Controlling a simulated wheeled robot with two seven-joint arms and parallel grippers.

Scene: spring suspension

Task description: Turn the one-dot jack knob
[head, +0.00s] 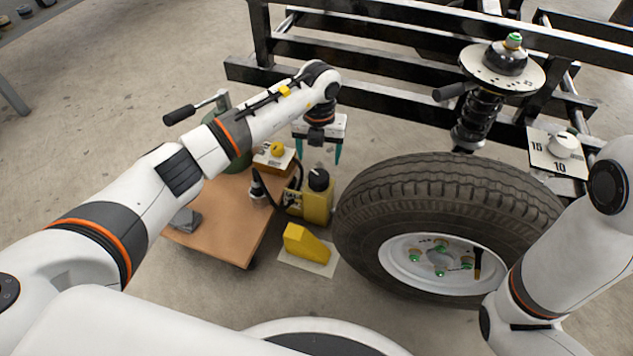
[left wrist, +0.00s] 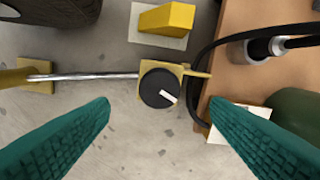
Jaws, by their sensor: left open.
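The yellow jack (head: 316,205) stands on the floor between the wooden board and the wheel. A round black knob (head: 318,180) sits on its top; in the left wrist view the knob (left wrist: 158,87) bears a white pointer mark aimed at the lower right. I cannot make out any dots on it. My left gripper (head: 319,157) is open and points down above the jack, empty. In the left wrist view its teal fingers are spread to either side below the knob, apart from it. My right arm is at the right, its gripper out of view.
A big tyre (head: 440,180) on a white rim stands close to the right of the jack. A yellow wedge (head: 305,245) lies in front. A black frame (head: 380,68) and strut stand behind.

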